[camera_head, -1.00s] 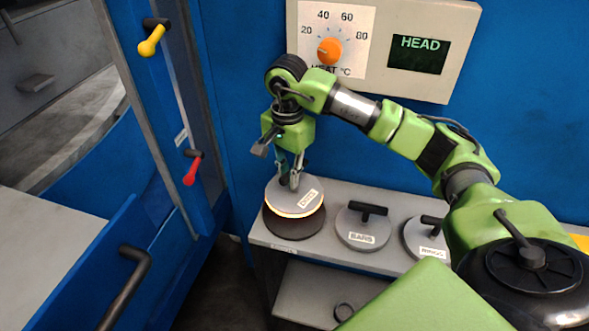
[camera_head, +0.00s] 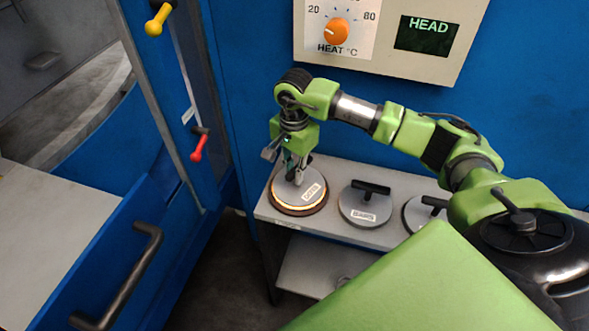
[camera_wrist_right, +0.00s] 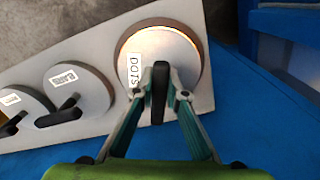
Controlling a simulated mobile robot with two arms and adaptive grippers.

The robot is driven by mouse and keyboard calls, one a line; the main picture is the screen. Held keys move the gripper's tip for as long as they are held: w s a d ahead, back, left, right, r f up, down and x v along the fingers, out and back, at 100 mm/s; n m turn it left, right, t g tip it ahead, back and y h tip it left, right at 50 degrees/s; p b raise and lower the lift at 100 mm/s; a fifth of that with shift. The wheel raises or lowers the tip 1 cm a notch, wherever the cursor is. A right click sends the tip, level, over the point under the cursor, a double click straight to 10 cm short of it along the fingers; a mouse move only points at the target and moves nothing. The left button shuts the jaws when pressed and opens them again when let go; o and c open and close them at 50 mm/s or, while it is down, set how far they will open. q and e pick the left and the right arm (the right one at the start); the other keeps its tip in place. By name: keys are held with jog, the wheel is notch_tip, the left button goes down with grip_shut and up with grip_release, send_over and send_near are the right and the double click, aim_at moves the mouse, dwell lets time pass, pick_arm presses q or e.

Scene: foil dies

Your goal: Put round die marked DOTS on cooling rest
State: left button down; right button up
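The round die marked DOTS (camera_head: 312,190) is a grey disc with a glowing orange rim and a black bar handle. It lies roughly level on the dark round cooling rest (camera_head: 277,201) at the left end of the shelf. The die also shows in the right wrist view (camera_wrist_right: 185,60), with the rest's dark edge around it. My right gripper (camera_head: 296,176) is down at the handle. In the right wrist view its fingertips (camera_wrist_right: 161,96) stand on either side of the handle with small gaps, so it looks open. My left gripper is not in view.
A grey die marked BARS (camera_head: 356,213) sits to the right on the shelf (camera_head: 325,175), with another die (camera_head: 414,213) beyond. A heat panel (camera_head: 437,65) is on the blue wall. A blue door (camera_head: 95,255) with a dark handle stands at left.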

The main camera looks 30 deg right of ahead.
jog(key=o, duration=0.4)
jog(key=shift+r, duration=0.1)
notch_tip(320, 180, up, 11)
jog(key=b, duration=0.4)
jog(key=shift+r, duration=0.55)
dwell(0.8)
